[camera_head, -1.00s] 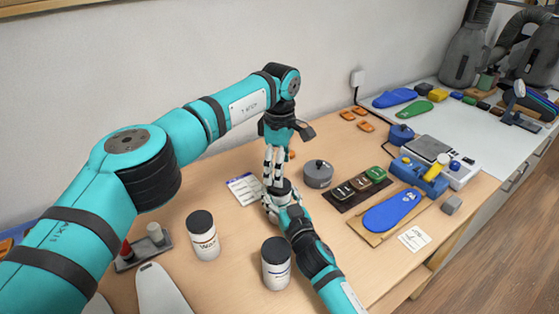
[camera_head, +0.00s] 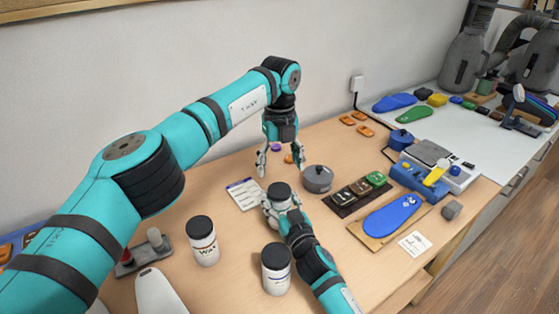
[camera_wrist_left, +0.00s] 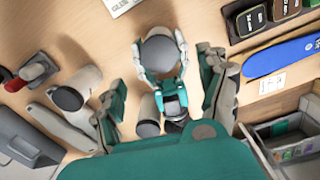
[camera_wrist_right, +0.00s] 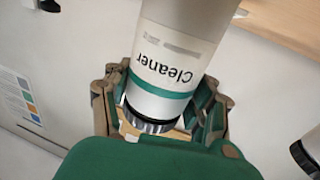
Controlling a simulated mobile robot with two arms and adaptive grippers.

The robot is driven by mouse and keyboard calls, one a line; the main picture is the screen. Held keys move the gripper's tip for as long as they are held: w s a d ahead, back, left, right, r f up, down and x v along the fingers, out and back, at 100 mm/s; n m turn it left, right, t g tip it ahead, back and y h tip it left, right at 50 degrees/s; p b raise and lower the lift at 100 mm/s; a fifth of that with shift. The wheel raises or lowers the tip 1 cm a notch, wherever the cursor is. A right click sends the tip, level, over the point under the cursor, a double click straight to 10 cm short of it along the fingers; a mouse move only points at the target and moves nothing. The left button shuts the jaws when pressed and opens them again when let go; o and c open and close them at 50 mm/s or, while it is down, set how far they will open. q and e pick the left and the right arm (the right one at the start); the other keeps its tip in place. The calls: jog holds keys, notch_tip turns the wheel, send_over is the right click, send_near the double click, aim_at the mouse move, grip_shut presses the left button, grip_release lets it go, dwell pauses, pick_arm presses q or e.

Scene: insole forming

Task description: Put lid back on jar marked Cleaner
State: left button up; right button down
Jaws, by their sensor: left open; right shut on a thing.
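The white jar marked Cleaner (camera_wrist_right: 172,62) stands out in the right wrist view, with a green band and a dark ridged lid (camera_wrist_right: 148,122) at its neck end. My right gripper (camera_head: 279,207) is shut around this jar on the table. In the head view the dark lid (camera_head: 280,189) covers the jar's top; most of the jar's body is hidden. The left wrist view shows the lid from above as a grey disc (camera_wrist_left: 158,53) between the right fingers. My left gripper (camera_head: 280,165) is open and empty above the lid, apart from it.
A Wax jar (camera_head: 203,245) and another lidded white jar (camera_head: 276,272) stand in front. A paper card (camera_head: 243,195) lies left of the held jar.

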aim_at(280, 190)
pick_arm(q)
jog(key=n, duration=0.6)
jog(key=shift+r+n, duration=0.3)
jog(key=shift+f, duration=0.15)
jog(key=shift+f, duration=3.9)
jog(key=shift+c, duration=0.4)
jog(key=c, duration=1.1)
jog(key=o, duration=1.2)
jog(key=shift+r, duration=0.1)
jog(key=shift+r, duration=2.2)
